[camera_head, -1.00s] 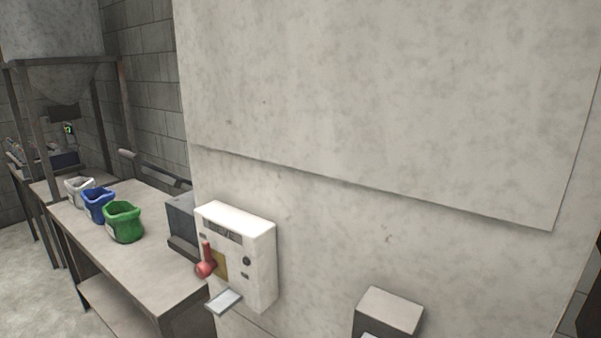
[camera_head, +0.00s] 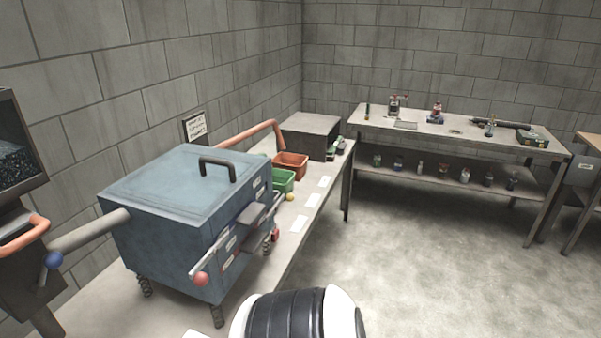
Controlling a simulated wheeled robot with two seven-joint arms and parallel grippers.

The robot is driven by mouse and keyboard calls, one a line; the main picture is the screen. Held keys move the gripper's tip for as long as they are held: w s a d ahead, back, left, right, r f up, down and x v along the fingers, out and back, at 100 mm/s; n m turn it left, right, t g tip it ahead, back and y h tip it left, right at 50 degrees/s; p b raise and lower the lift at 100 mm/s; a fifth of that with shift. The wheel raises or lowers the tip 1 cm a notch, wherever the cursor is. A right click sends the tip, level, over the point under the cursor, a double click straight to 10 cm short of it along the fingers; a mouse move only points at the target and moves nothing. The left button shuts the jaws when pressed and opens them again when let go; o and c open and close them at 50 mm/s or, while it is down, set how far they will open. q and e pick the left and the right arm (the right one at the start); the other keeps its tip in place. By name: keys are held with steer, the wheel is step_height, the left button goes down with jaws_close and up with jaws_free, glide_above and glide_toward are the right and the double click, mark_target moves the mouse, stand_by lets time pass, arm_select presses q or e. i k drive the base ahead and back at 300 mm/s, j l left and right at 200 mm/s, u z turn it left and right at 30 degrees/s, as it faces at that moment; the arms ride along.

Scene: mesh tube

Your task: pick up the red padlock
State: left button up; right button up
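I cannot make out a red padlock for certain. A small red item (camera_head: 275,234) sits on the near bench against the right side of the blue box machine; it is too small to identify. Another small item with red on it (camera_head: 437,113) stands on the far table, also too small to tell. A black and white part of my own body shows at the bottom centre. Neither gripper is in view.
The blue machine (camera_head: 175,190) with projecting handles fills the left of the near bench (camera_head: 285,245). Green (camera_head: 284,181) and orange (camera_head: 291,165) bins and a grey box (camera_head: 310,135) stand behind it. The far table (camera_head: 460,132) holds several small items. The floor (camera_head: 430,260) is clear.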

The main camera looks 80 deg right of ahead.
mark_target(275, 235)
steer(key=l+z, duration=0.1)
steer(key=z, duration=2.45)
steer(key=u, duration=0.65)
steer(key=i+l+u, duration=0.2)
steer(key=l+u, duration=0.15)
steer(key=i+l+u, duration=0.15)
steer(key=l+u, duration=0.2)
steer(key=i+l+u, duration=0.15)
steer(key=l+u, duration=0.2)
